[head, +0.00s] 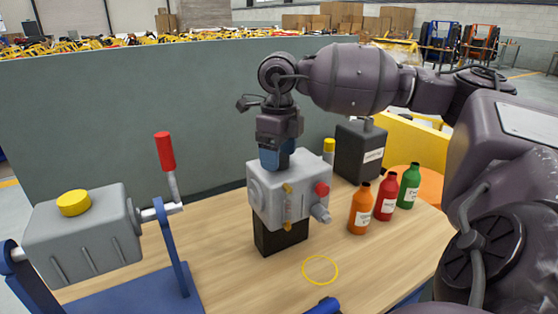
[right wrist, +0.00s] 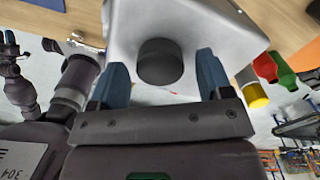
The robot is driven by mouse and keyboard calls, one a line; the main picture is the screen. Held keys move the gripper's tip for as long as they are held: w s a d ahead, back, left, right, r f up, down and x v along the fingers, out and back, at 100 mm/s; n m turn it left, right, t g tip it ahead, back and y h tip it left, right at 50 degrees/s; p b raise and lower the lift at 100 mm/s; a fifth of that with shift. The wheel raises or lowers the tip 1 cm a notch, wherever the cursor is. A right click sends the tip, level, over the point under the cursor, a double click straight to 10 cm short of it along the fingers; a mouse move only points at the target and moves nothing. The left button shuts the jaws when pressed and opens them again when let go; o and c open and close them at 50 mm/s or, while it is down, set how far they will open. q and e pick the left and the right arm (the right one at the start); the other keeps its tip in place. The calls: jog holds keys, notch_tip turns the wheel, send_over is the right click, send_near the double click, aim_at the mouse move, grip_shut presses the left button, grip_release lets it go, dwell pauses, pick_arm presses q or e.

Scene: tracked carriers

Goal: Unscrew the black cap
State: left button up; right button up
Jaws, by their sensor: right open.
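The black cap (right wrist: 160,62) is a short dark cylinder on the face of a light grey box (right wrist: 200,20) in the right wrist view. In the head view the box (head: 262,195) stands on a black base on the table, and the cap is hidden behind my right gripper (head: 277,158). My right gripper (right wrist: 163,68) is open, with one blue finger on each side of the cap. Gaps show between the fingers and the cap. A dark arm with small blue tips at the left of the right wrist view looks like my left gripper (right wrist: 8,40); its jaws are too small to read.
Orange (head: 360,208), red (head: 386,198) and green (head: 409,186) bottles stand right of the box, before a black canister (head: 360,150). A grey drum with a red-handled crank (head: 165,152) stands at left. A yellow ring (head: 320,270) marks the clear front table.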

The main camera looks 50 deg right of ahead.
jog(key=m, duration=0.6)
jog(key=shift+m, duration=0.4)
jog(key=m, duration=0.5)
jog(key=shift+m, duration=0.4)
jog(key=c, duration=0.7)
jog(key=n, duration=0.3)
jog(key=shift+n, duration=0.4)
jog(key=n, duration=0.3)
jog(key=shift+n, duration=1.5)
